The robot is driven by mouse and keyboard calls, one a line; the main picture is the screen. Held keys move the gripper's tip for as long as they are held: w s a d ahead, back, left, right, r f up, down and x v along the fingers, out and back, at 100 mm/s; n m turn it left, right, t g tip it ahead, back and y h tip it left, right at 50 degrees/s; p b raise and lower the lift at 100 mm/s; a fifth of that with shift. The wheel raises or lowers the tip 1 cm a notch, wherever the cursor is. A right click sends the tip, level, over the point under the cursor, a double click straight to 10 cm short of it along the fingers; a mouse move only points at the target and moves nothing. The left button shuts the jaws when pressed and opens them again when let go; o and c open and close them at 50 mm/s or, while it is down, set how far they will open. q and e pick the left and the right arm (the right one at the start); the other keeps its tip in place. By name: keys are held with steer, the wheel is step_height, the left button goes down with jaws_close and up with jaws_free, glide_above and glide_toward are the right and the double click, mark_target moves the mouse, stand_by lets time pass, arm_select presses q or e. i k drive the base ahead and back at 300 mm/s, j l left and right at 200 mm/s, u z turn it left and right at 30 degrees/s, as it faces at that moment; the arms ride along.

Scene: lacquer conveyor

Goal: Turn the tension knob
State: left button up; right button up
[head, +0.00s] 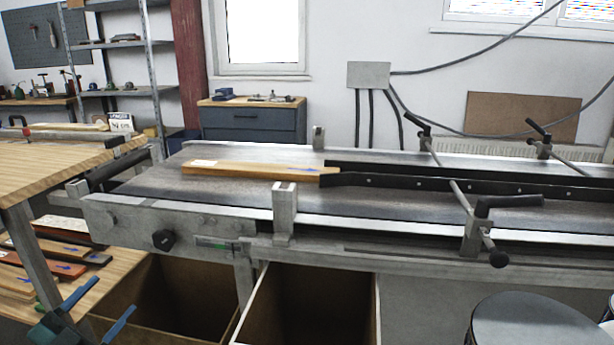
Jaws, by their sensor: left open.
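A black knob (163,240), which looks like the tension knob, sits on the near side of the conveyor's metal frame (130,223), near its left end. A small gauge strip with a green mark (213,243) is to the right of the knob. My left gripper (115,296) is at the lower left, below and left of the knob and apart from it. Its two blue fingers are spread, with nothing between them. My right gripper is not in view.
A wooden board (250,170) lies on the belt, its right end at the black guide rail (440,182). Open bins (312,300) stand below the conveyor. A wooden table (60,165) is at left, with several painted boards below it. A round dark top (535,322) is at lower right.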

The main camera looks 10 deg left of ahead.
mark_target(164, 240)
steer(key=k+j, duration=0.25)
steer(key=k, duration=0.2)
steer(key=k+j, duration=0.25)
steer(key=k, duration=0.2)
